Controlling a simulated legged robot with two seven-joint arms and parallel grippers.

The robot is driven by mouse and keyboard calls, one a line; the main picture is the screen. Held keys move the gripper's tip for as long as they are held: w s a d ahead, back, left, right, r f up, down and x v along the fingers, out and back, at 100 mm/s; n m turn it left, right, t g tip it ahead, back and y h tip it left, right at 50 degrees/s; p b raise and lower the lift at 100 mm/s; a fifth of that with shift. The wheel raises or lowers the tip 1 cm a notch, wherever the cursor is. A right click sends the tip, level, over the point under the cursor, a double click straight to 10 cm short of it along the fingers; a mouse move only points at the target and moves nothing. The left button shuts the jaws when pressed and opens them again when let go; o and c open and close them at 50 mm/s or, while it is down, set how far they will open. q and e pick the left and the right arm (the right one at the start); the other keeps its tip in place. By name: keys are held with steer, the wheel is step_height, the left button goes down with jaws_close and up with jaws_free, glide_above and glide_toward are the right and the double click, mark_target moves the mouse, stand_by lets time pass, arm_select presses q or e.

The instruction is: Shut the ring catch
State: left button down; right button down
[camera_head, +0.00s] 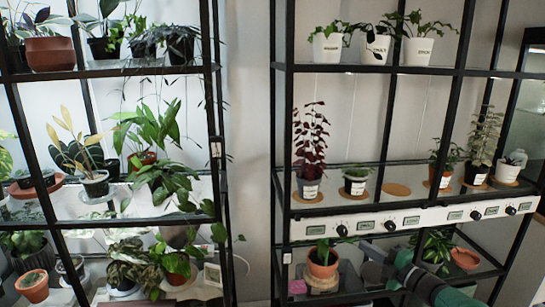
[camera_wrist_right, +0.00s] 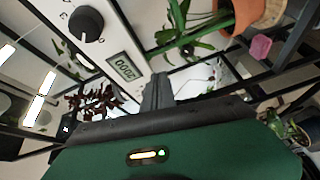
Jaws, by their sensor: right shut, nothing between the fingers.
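I cannot make out a ring catch for certain. A small black-and-white fitting (camera_head: 215,149) sits on the right front post of the left shelf unit; its details are too small to tell. My right gripper (camera_head: 372,252) comes in from the bottom right, in front of the lower part of the right unit. It also shows in the right wrist view (camera_wrist_right: 158,92), its fingers shut and empty. My left gripper is not in view.
A white control panel (camera_head: 405,219) with black knobs and small displays runs across the right unit. An orange pot (camera_head: 322,264) and a pink block (camera_head: 297,287) are below it. Several potted plants fill both units. A gap separates the two units.

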steer(key=s+a+f+m+g+h, duration=0.4)
steer(key=s+m, duration=0.3)
steer(key=s, duration=0.6)
steer(key=s+a+f+m+g+h, duration=0.1)
steer(key=s+f+m+g+h, duration=0.25)
steer(key=s+f+m, duration=0.65)
steer(key=s+a+f+m+g+h, duration=0.25)
steer(key=s+m+g, duration=0.2)
steer(key=s, duration=1.15)
step_height(320, 180, up, 29)
steer(key=s+a+m+p, duration=0.1)
steer(key=p, duration=2.7)
steer(key=shift+s+p, duration=0.3)
steer(key=shift+s, duration=0.05)
steer(key=shift+a, duration=0.1)
